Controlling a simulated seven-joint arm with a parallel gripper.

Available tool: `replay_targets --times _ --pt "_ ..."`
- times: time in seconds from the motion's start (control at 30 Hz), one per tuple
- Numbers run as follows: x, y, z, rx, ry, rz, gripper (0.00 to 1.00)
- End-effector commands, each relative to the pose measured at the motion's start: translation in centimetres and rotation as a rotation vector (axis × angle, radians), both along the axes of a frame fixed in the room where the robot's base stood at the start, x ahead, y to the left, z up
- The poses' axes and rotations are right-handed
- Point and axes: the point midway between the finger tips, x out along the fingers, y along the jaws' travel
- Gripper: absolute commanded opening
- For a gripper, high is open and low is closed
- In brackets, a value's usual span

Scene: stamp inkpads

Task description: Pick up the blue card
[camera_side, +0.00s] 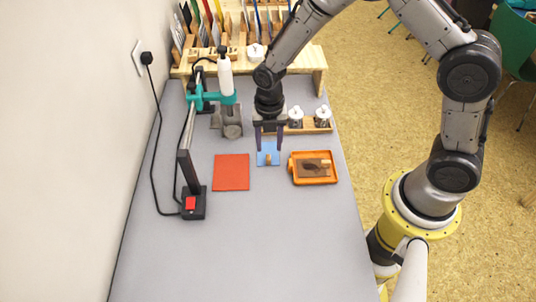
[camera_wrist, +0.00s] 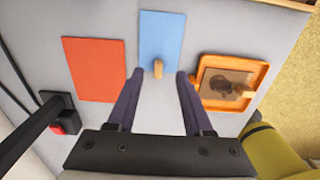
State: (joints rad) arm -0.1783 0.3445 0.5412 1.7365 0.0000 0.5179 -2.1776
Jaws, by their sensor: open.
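The blue card (camera_side: 268,147) lies flat on the grey table, between a red card and an orange tray. A small tan wooden knob stands at its near edge. The whole card also shows in the wrist view (camera_wrist: 161,38), with the knob (camera_wrist: 158,69) at its lower middle. My gripper (camera_side: 268,148) is open and points down over the card, with nothing between its fingers. In the wrist view its two dark fingers (camera_wrist: 159,75) stand either side of the knob, with gaps on both sides. I cannot tell how high the fingertips are above the card.
The red card (camera_side: 231,172) lies to the left. The orange tray (camera_side: 334,180) with a brown block is to the right. A teal-clamped stand (camera_side: 208,97) with a black base and a wooden rack (camera_side: 320,60) are behind. The front of the table is clear.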

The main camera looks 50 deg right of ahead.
Motion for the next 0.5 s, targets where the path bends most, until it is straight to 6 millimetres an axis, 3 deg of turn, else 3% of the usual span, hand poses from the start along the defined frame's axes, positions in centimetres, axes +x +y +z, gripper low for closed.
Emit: replay_targets --times 0.23,0.5 --pt "0.0 0.3 -3.6 -0.001 0.005 0.0 0.51" --pt "0.0 0.3 -4.5 0.0 0.001 0.0 0.51"
